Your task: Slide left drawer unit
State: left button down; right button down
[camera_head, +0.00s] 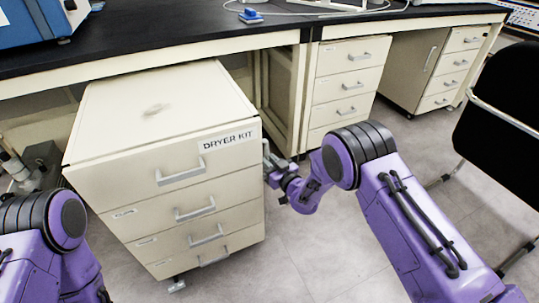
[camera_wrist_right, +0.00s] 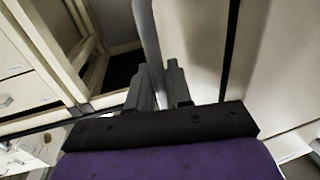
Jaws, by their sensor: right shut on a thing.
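The left drawer unit (camera_head: 165,120) is a cream cabinet labelled "DRYER KIT", with several drawers and grey handles. It stands angled in front of the black-topped bench, its back part near or under the bench edge. My right gripper (camera_head: 268,168) is at its right side, shut on a grey vertical side handle (camera_head: 266,150). The right wrist view shows the fingers (camera_wrist_right: 163,78) at this bar-like handle (camera_wrist_right: 148,40), beside the cream panel (camera_wrist_right: 190,35). The fingers partly hide the grip. My left arm shows at the lower left, but its gripper is out of view.
The bench (camera_head: 180,42) runs across the back, carrying a blue machine (camera_head: 45,20). Another drawer unit (camera_head: 342,85) stands under it to the right. A black chair (camera_head: 500,100) is at the far right. Grey floor (camera_head: 310,245) is clear in front and right of the unit.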

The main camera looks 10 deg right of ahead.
jog(key=shift+s+d+f, duration=0.1)
jog(key=shift+s, duration=0.15)
jog(key=c, duration=1.2)
grip_release()
jog(key=p+v, duration=0.2)
jog(key=v, duration=0.8)
jog(key=shift+s, duration=0.2)
